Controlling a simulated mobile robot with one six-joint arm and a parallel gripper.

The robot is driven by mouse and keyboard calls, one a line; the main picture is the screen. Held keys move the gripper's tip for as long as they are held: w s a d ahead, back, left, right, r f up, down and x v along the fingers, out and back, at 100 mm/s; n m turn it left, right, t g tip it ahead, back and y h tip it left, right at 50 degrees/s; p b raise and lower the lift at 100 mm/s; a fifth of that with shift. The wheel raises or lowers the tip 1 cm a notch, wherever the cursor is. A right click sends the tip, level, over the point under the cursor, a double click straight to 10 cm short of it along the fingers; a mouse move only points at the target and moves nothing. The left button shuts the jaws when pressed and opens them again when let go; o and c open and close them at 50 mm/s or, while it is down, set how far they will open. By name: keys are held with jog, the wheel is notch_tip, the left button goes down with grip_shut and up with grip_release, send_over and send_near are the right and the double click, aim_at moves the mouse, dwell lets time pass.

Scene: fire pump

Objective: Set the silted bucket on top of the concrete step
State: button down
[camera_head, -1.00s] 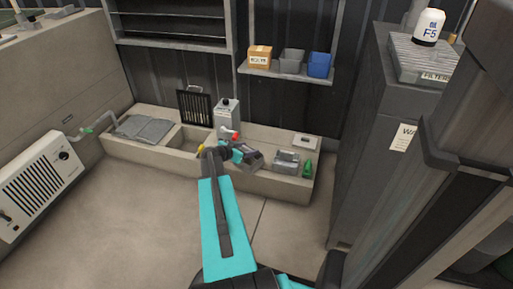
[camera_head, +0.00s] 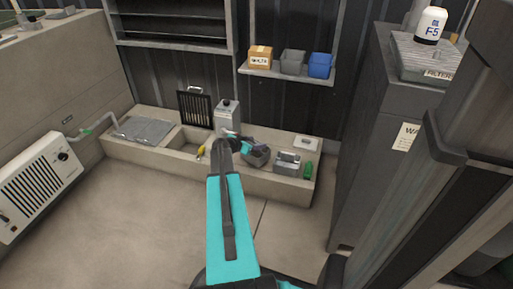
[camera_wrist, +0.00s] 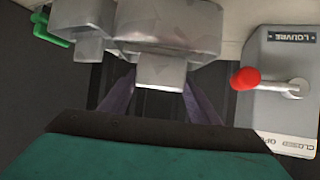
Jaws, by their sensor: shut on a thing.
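The silted bucket (camera_head: 259,157) is a grey, dull metal container beside the end of my arm in the head view. In the wrist view its body (camera_wrist: 170,28) fills the top middle, with a pale tab (camera_wrist: 160,72) between the fingers. My gripper (camera_wrist: 160,88) is shut on this tab. I cannot see inside the bucket, nor tell whether its underside touches anything. The low concrete step (camera_head: 240,182) runs along the back wall, with a sunken basin (camera_head: 195,142) in it. The bucket appears over its right half.
A grey louvre box (camera_head: 228,115) stands behind my gripper; its red-tipped lever (camera_wrist: 247,79) is close on the right in the wrist view. A grey metal object (camera_head: 287,162) and green bottle (camera_head: 308,170) sit right of the bucket. The floor (camera_head: 150,215) in front is clear.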

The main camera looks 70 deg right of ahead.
jog(key=shift+d, duration=0.45)
jog(key=shift+f+b, duration=0.95)
jog(key=shift+f, duration=0.8)
jog(key=shift+f, duration=0.1)
jog(key=c, duration=0.6)
grip_release()
jog(key=shift+c, duration=0.2)
jog(key=p+v, duration=0.3)
jog(key=v, duration=0.9)
